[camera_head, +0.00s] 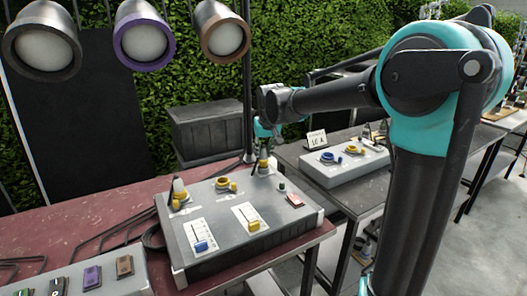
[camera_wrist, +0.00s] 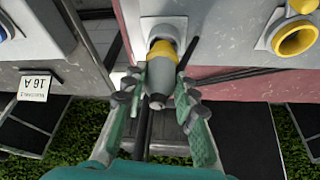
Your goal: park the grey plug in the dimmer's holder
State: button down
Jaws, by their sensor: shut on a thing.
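The dimmer (camera_head: 215,245) is a grey box with sliders on the red table. My gripper (camera_head: 264,143) is over its far right corner, pointing down. In the wrist view my gripper (camera_wrist: 160,85) is shut on the grey plug (camera_wrist: 157,76), which has a yellow end (camera_wrist: 164,48). The yellow end is at a pale square fitting (camera_wrist: 163,28) on the dimmer, apparently the holder. The plug also shows small under my gripper in the head view (camera_head: 263,162). I cannot tell how deep its end sits, as the plug and fingers hide the contact.
A yellow ring socket (camera_wrist: 297,38) is on the dimmer to the right in the wrist view. A second grey box (camera_head: 345,166) with blue and yellow sockets stands on the dark table, beside a "16 A" sign (camera_head: 317,139). A dark pole rises close behind the dimmer's far edge.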

jog(key=shift+f, duration=1)
jog(key=c, duration=0.8)
grip_release()
jog(key=shift+r, duration=2.5)
